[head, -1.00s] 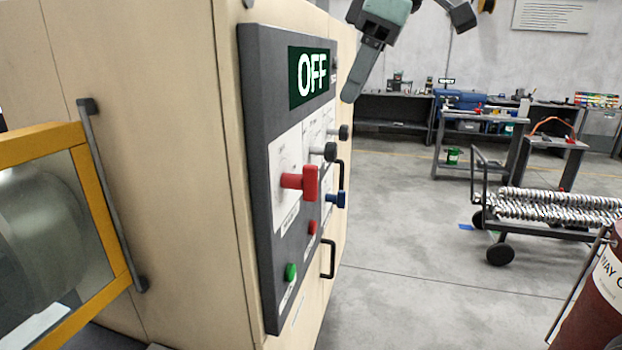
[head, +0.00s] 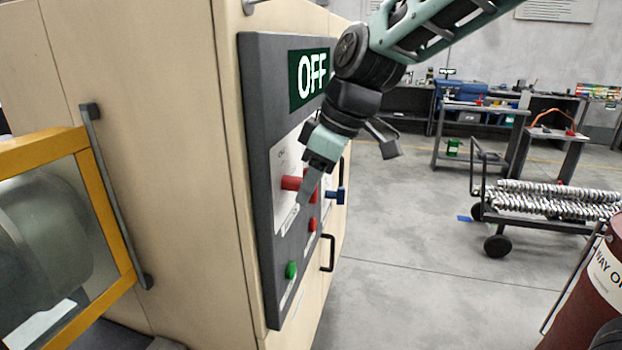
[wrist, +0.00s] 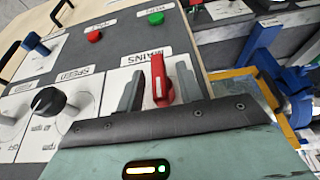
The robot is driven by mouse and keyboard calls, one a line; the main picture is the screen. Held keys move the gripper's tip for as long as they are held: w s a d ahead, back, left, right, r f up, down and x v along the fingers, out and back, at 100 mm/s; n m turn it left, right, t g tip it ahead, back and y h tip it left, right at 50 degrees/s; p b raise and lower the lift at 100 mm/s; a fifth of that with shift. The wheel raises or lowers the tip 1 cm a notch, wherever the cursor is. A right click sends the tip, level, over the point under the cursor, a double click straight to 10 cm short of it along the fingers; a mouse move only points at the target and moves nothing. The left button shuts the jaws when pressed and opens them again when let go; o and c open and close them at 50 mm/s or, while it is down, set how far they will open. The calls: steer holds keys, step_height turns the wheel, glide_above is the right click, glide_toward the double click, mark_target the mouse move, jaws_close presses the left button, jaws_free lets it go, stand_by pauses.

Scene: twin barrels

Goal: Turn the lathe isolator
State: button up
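The red isolator handle (head: 290,183) sticks out from the dark control panel (head: 258,110) on the beige machine. The display (head: 311,77) reads OFF. In the wrist view the red handle (wrist: 159,78) stands beside a label reading MAINS. My gripper (head: 309,188) is at the handle and hides part of it in the head view. In the wrist view its two fingers (wrist: 160,70) stand on either side of the handle. A gap shows between the left finger and the handle; the right finger is very close to it, and I cannot tell whether it touches.
A black knob (wrist: 47,102) and a blue knob (wrist: 36,45) sit near the handle. Red (head: 312,224) and green (head: 291,270) buttons are below it. A cart (head: 540,212) and a dark red barrel (head: 590,300) stand at right; floor between is clear.

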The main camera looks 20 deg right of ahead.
steer(key=shift+f, duration=0.1)
jaws_close()
stand_by(0.3)
steer(key=shift+w+m+g+y, duration=0.2)
steer(key=shift+m+g+y, duration=0.2)
steer(key=shift+g+y, duration=0.7)
steer(key=m+g+y, duration=0.1)
steer(key=g+y, duration=0.2)
steer(key=g, duration=0.1)
steer(key=shift+w+d, duration=0.1)
steer(key=shift+f+m+g+y+p, duration=0.2)
steer(key=shift+m+g+y, duration=0.45)
steer(key=shift+g+y, duration=0.9)
steer(key=shift+f+m+g+y+p, duration=0.1)
steer(key=shift+m+g+y+p, duration=0.4)
steer(key=shift+g+y, duration=1)
steer(key=shift+m, duration=0.25)
